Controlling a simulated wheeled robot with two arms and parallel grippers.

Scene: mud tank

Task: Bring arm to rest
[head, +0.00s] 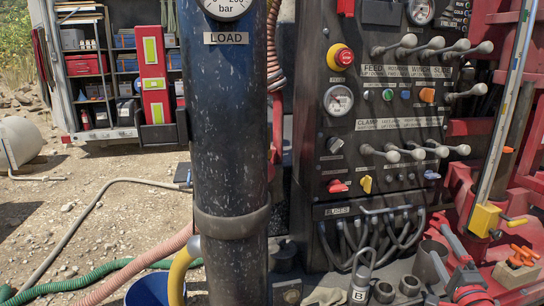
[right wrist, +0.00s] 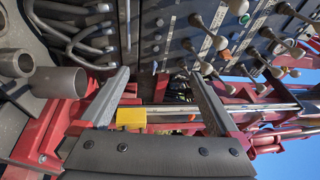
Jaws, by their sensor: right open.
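My right gripper (head: 440,246) is low at the right in the head view, in front of the control panel (head: 390,110). Its two grey fingers also show in the right wrist view (right wrist: 155,80), spread wide apart with nothing between them. A yellow block (right wrist: 131,118) shows beyond the fingers there. My left gripper and arm are not in view.
Grey pipe pieces (head: 408,285) stand on the ledge close to my right gripper. Rows of levers (head: 425,150) stick out of the panel. A thick dark column (head: 230,130) rises left of it. Hoses (head: 130,270) lie on the ground at left.

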